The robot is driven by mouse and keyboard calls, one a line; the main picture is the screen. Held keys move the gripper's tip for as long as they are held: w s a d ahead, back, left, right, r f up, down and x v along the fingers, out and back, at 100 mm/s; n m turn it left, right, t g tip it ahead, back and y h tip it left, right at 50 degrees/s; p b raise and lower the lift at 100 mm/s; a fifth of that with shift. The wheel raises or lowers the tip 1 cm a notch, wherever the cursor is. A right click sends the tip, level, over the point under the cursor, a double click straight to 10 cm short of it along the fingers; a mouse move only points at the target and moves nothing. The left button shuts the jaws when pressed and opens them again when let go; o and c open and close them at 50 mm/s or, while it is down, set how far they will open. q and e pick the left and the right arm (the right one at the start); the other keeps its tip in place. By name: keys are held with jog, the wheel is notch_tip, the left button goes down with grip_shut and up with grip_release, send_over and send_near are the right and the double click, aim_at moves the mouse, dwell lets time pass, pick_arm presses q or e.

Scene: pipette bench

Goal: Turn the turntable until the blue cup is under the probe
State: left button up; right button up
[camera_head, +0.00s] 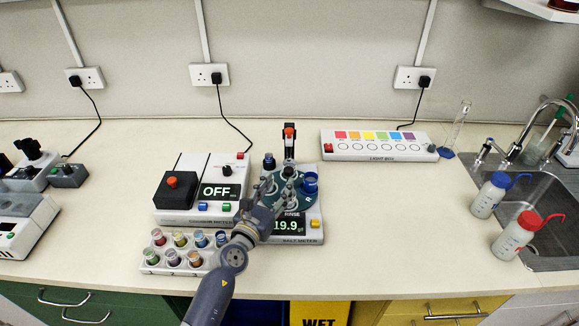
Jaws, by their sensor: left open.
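The salt meter (312,226) stands at the bench's middle with a dark teal turntable (298,205) on top. A blue cup (310,183) sits at the turntable's right side. A darker cup (269,162) stands at its back left. The probe stand (289,142), a dark post with a red top, rises at the back; the blue cup is right of and in front of it, apart from the probe. My left gripper (277,187) is open over the turntable's left and middle, hiding part of it. I cannot tell whether it touches anything. My right gripper is not in view.
A meter reading OFF (219,190) stands close on the left. A rack of several vials (150,265) lies near my left arm. A light box (378,145) and measuring cylinder (460,125) stand behind right. Wash bottles (490,196) stand by the sink. Bench right of the salt meter is clear.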

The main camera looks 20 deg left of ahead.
aim_at(287, 172)
pick_arm(q)
jog(key=w, duration=0.5)
jog(key=shift+w+d+f, duration=0.1)
jog(key=shift+d, duration=0.2)
jog(key=w, duration=0.2)
jog(key=shift+w+d, duration=0.15)
jog(key=shift+w, duration=0.3)
jog(key=shift+c, duration=1)
grip_shut()
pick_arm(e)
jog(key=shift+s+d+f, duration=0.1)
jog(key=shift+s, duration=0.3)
